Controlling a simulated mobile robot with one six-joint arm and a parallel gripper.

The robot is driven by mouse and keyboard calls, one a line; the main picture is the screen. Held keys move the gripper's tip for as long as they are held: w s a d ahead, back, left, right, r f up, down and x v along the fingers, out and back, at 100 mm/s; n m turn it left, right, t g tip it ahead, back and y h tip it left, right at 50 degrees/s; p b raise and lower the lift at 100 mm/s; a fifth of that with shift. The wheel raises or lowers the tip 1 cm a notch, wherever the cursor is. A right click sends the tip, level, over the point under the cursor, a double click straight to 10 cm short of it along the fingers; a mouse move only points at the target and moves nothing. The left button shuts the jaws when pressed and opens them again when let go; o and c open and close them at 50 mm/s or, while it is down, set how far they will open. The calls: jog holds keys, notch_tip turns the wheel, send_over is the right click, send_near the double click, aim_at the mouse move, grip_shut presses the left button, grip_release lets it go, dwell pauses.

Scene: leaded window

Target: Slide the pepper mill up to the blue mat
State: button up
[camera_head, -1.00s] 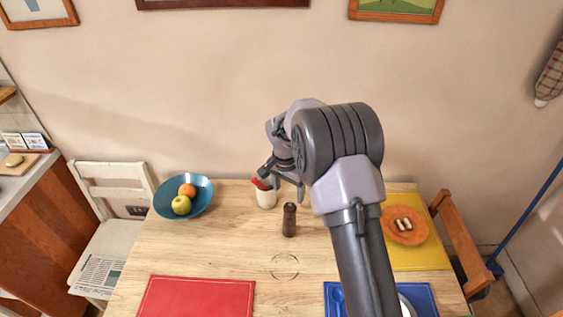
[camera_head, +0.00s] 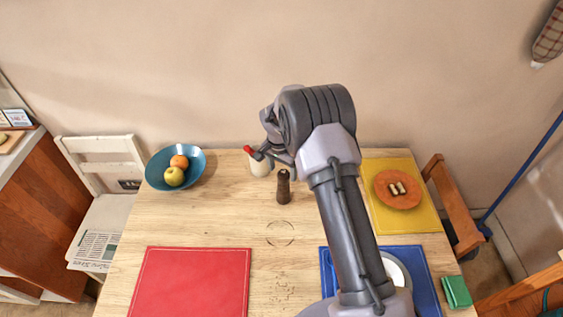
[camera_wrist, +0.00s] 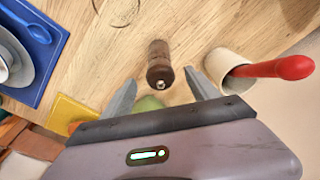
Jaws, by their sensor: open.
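The dark brown pepper mill (camera_head: 284,188) stands upright near the middle of the wooden table, and shows from above in the wrist view (camera_wrist: 160,62). The mat also shows at the upper left of the wrist view (camera_wrist: 58,58). My gripper (camera_head: 272,157) is open, on the wall side of the mill. In the wrist view the mill appears between the spread fingers (camera_wrist: 161,79); no contact is visible.
A cream cup (camera_head: 260,166) with a red-handled utensil stands close beside my gripper. A blue fruit bowl (camera_head: 200,164) is at the left, a red mat (camera_head: 192,283) front left, a yellow mat (camera_head: 418,218) right. A partly hidden green object (camera_wrist: 150,103) is near the fingers. The table's centre front is clear.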

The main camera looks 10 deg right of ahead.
aim_at(285, 183)
jog(key=f, duration=0.5)
jog(key=f+b, duration=0.1)
jog(key=f, duration=0.2)
jog(key=shift+w+d+f, duration=0.3)
jog(key=shift+w+d, duration=0.1)
grip_shut()
jog(key=shift+s+d, duration=0.1)
